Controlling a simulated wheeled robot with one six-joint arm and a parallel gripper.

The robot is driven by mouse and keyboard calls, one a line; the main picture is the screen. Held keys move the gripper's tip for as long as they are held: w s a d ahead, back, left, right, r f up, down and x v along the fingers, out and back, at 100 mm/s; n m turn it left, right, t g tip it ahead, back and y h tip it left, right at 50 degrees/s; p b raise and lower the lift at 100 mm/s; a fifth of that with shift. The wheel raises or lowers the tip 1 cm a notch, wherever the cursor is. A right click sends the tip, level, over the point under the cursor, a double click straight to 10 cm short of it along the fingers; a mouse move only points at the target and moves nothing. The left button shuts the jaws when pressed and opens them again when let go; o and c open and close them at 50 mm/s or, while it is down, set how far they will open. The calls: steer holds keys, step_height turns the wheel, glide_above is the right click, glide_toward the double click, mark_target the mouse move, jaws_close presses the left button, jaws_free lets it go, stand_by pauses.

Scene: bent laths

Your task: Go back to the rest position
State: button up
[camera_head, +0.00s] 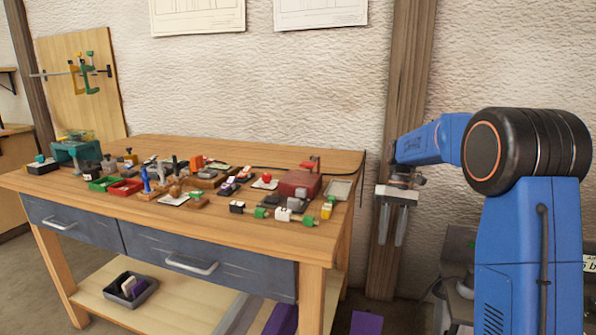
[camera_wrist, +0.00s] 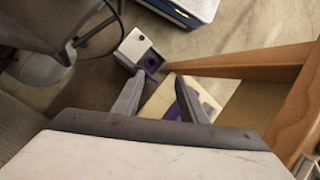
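My gripper (camera_head: 393,224) hangs with its fingers pointing down, off the right end of the workbench (camera_head: 190,233). In the wrist view my gripper (camera_wrist: 160,98) shows two grey fingers spread apart with nothing between them. Below them are the floor, the bench's wooden leg and edge, and part of the lower shelf. My blue arm is raised to the right of the bench in the head view.
Many small items crowd the bench top, among them a red-brown box (camera_head: 299,183), a teal machine (camera_head: 76,150) and a green tray (camera_head: 102,184). A dark bin (camera_head: 131,290) stands on the lower shelf. A wooden post (camera_head: 408,75) rises behind my gripper.

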steer(key=s+r+m+t+h, duration=0.1)
steer(key=s+r+t, duration=0.25)
steer(key=s, duration=1.05)
steer(key=s+r+m+t, duration=0.15)
steer(key=s+t, duration=0.25)
steer(key=s, duration=1.1)
steer(key=s+f+t, duration=0.2)
steer(key=s+f, duration=0.2)
steer(key=s, duration=0.5)
steer(key=shift+d+m+h, duration=0.25)
steer(key=shift+m+h, duration=0.1)
steer(key=shift+h, duration=0.05)
